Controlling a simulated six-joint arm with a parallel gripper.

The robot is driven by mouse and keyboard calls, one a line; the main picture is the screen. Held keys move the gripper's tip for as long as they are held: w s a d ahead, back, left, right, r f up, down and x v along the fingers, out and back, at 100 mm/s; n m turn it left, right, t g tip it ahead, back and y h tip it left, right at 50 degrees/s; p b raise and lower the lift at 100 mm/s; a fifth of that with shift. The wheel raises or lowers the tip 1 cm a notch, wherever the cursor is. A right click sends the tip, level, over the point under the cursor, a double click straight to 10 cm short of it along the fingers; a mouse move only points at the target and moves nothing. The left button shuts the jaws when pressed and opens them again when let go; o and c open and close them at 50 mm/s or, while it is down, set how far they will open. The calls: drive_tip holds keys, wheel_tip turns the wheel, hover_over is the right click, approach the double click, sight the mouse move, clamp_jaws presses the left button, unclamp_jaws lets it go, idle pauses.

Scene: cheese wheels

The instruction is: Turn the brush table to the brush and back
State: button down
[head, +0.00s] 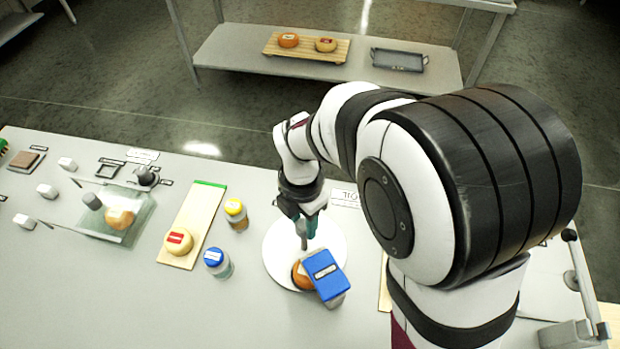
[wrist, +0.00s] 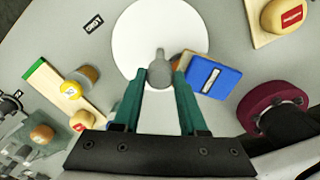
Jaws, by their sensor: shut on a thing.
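The brush table is a white round disc (head: 278,262) on the grey bench, and it fills the top middle of the wrist view (wrist: 130,40). A grey upright peg (wrist: 160,72) stands on it. My gripper (head: 305,226) reaches down over the disc, with its green fingers shut on the peg. An orange cheese wheel (head: 300,276) sits on the disc's near side. The brush, a blue block with a white label (head: 324,272), overhangs the cheese and hides part of it. It also shows right of my fingers in the wrist view (wrist: 214,78).
A yellow-lidded jar (head: 236,214) and a blue-lidded jar (head: 217,263) stand left of the disc. Beyond them lies a green-ended board (head: 204,212) with a yellow cheese (head: 179,241). A glass tray (head: 128,236) holds an orange cheese. My arm blocks the right side.

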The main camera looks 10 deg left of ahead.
drive_tip(key=shift+n, duration=2)
drive_tip(key=shift+c, duration=2.2)
unclamp_jaws()
drive_tip(key=shift+r, duration=0.1)
wheel_tip(320, 180, up, 16)
drive_tip(key=shift+f, duration=0.2)
